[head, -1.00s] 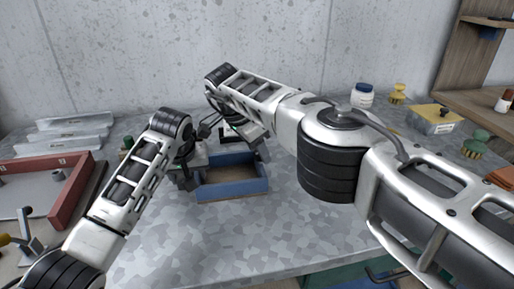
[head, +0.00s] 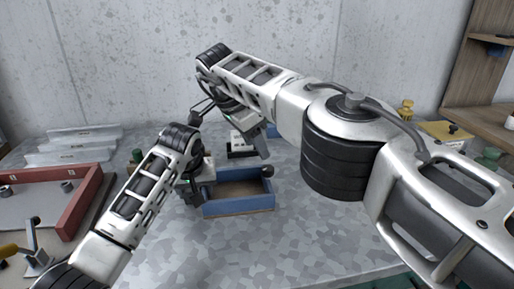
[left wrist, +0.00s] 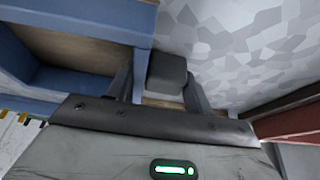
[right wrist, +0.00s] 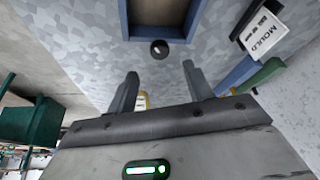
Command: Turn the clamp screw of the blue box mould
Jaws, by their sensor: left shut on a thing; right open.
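The blue box mould (head: 238,207) is an open rectangular frame on the grey mottled table; it also shows in the left wrist view (left wrist: 90,12) and the right wrist view (right wrist: 160,35). A dark round knob, the clamp screw (head: 267,171), sits at its right end; in the right wrist view the knob (right wrist: 160,49) lies beyond my fingers. My left gripper (left wrist: 160,88) is shut on a grey block (left wrist: 167,72) at the mould's other end. My right gripper (right wrist: 160,88) is open and empty, with the knob ahead between its fingers and apart from them.
A red frame (head: 80,205) stands at the left, with pale sheets (head: 75,145) behind it. A white tag lettered "MOULD" (right wrist: 262,30) is near the right gripper. A yellow box (head: 445,133) and wooden shelf (head: 485,60) are at the right. The table before the mould is clear.

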